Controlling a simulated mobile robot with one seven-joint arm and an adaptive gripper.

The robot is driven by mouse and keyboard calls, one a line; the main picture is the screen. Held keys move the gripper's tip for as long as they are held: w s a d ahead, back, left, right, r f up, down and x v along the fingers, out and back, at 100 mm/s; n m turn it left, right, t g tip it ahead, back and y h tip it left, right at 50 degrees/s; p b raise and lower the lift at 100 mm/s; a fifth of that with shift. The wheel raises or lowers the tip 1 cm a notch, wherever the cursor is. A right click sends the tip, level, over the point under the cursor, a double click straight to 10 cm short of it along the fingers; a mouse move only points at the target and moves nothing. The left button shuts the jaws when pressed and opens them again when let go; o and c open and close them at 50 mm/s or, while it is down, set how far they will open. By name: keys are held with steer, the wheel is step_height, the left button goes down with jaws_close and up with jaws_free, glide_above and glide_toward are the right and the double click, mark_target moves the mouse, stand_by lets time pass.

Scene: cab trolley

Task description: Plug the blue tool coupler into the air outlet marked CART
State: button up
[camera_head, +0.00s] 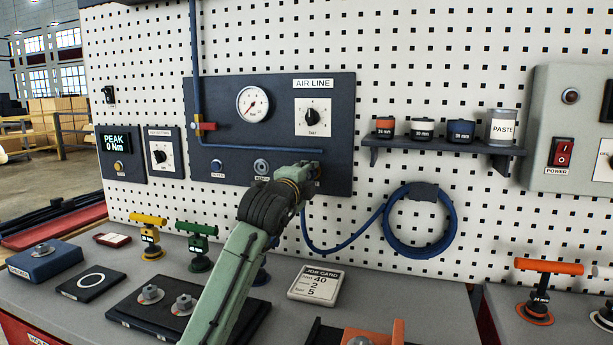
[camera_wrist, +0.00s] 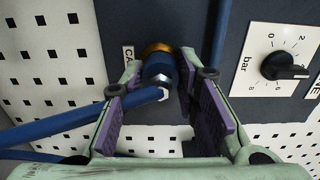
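The blue tool coupler (camera_wrist: 157,70) shows in the wrist view with its far end at a gold ring on the dark air panel (camera_wrist: 115,30). Whether it is fully seated I cannot tell. A blue hose (camera_wrist: 80,122) leaves its near end. A partly covered label (camera_wrist: 128,62) reading "CA" is beside it. My gripper (camera_wrist: 160,82) has its purple-padded fingers on both sides of the coupler, seemingly with gaps. In the head view my gripper (camera_head: 308,172) is at the lower right of the air panel (camera_head: 335,178) and hides the coupler and that outlet.
The blue hose (camera_head: 348,246) hangs from my gripper to a coil (camera_head: 388,229) on the pegboard. Two other outlets (camera_head: 217,166) (camera_head: 261,167) are to the left. A shelf (camera_head: 450,147) with sockets and paste is to the right. The bench below holds several tools and a job card (camera_head: 315,284).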

steer(key=o, duration=0.5)
steer(key=v, duration=1.2)
steer(key=shift+o, duration=0.3)
steer(key=o, duration=1.1)
